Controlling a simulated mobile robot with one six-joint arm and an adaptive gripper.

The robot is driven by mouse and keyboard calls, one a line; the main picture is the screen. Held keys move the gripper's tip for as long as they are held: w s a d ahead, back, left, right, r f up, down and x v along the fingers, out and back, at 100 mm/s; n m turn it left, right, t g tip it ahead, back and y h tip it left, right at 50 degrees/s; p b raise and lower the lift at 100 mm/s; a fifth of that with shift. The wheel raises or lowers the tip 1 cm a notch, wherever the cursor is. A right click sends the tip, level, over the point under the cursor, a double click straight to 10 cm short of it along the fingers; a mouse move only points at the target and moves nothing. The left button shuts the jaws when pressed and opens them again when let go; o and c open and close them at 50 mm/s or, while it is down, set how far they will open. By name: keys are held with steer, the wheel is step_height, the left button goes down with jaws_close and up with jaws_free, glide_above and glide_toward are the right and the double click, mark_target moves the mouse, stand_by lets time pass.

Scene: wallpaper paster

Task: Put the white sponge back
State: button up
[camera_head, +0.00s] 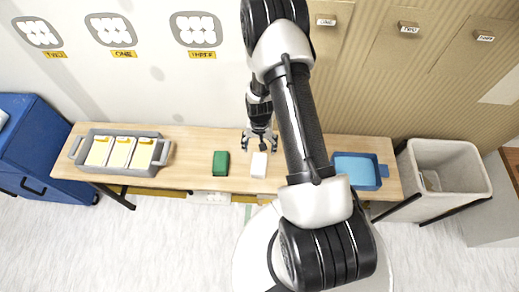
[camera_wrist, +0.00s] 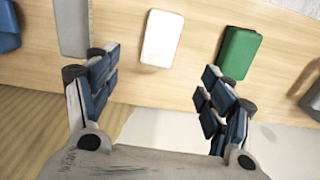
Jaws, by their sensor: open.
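The white sponge (camera_head: 259,164) lies on the wooden table (camera_head: 200,143), just right of the green sponge (camera_head: 221,164). In the wrist view the white sponge (camera_wrist: 162,38) lies flat beyond the fingertips, with the green sponge (camera_wrist: 239,53) to its right. My gripper (camera_head: 260,141) is above the table beside the white sponge, at its wall side. In the wrist view my gripper (camera_wrist: 155,80) is open and empty, its fingers wide apart, with the white sponge ahead of the gap between them.
A grey tray (camera_head: 76,149) with several yellow-and-white packets stands at the table's left. A blue tray (camera_head: 384,171) with light blue inside stands at the right. A grey bin (camera_head: 444,150) stands beyond the right end, and a blue cabinet (camera_head: 40,150) at the left.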

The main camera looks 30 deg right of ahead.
steer(key=a+r+n+t, duration=0.1)
steer(key=a+r+n, duration=0.15)
steer(key=r, duration=1.15)
steer(key=a+r+n+t, duration=0.1)
steer(key=a+r, duration=0.2)
steer(key=r, duration=1.2)
steer(key=s+a+r+n+t, duration=0.1)
steer(key=s+a+r+n, duration=0.1)
steer(key=s+r, duration=0.5)
steer(key=s+a+r+n+t, duration=0.1)
steer(key=s+a+r, duration=0.4)
steer(key=s, duration=0.7)
step_height(320, 180, up, 3)
steer(key=shift+s+f+n+t, duration=0.15)
steer(key=shift+s+n+t, duration=0.15)
steer(key=shift+n, duration=0.15)
